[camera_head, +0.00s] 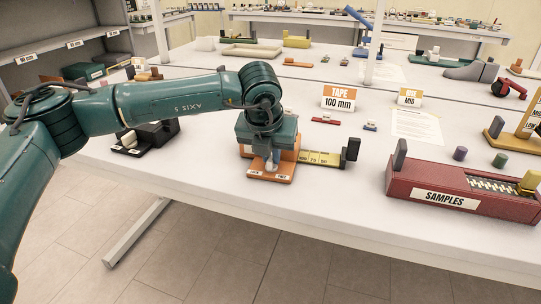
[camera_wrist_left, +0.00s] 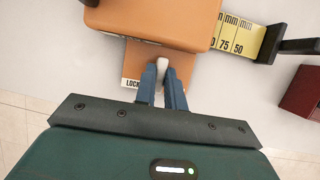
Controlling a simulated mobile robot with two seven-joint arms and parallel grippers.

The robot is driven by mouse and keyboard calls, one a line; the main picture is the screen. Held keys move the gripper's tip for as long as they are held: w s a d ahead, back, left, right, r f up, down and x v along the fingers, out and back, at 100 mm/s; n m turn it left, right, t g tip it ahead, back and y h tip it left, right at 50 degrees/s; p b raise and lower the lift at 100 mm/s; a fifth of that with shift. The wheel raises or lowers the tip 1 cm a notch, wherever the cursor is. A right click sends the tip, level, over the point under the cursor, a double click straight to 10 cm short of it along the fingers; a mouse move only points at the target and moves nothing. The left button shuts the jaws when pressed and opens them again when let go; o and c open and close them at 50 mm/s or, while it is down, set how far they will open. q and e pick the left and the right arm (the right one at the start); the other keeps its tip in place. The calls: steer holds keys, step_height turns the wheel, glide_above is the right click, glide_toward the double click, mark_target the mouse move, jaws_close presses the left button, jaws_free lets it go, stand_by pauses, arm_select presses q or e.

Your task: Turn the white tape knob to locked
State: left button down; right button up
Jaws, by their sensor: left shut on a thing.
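The white tape knob (camera_wrist_left: 162,64) stands on the front plate of the orange tape unit (camera_wrist_left: 135,60). In the left wrist view my left gripper (camera_wrist_left: 163,80) is shut on the knob, one blue finger on each side of it. In the head view the left gripper (camera_head: 272,163) reaches down over the orange unit (camera_head: 268,178). The label at the plate's left reads "LOCK", partly hidden by a finger. The knob's exact angle is hard to tell. The yellow tape (camera_head: 322,158) extends right to a dark end block (camera_head: 351,149). My right gripper is not in view.
A red samples box (camera_head: 463,205) stands on the right of the white table. A black device (camera_head: 150,135) sits left of the tape unit. An orange-and-white sign reading "TAPE 100 mm" (camera_head: 340,98) stands behind. The table's front edge is close to the unit.

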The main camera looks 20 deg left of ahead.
arm_select(q)
steer(key=c, duration=1.5)
jaws_free()
steer(key=shift+o, duration=0.2)
steer(key=v, duration=1.3)
steer(key=shift+r, duration=0.2)
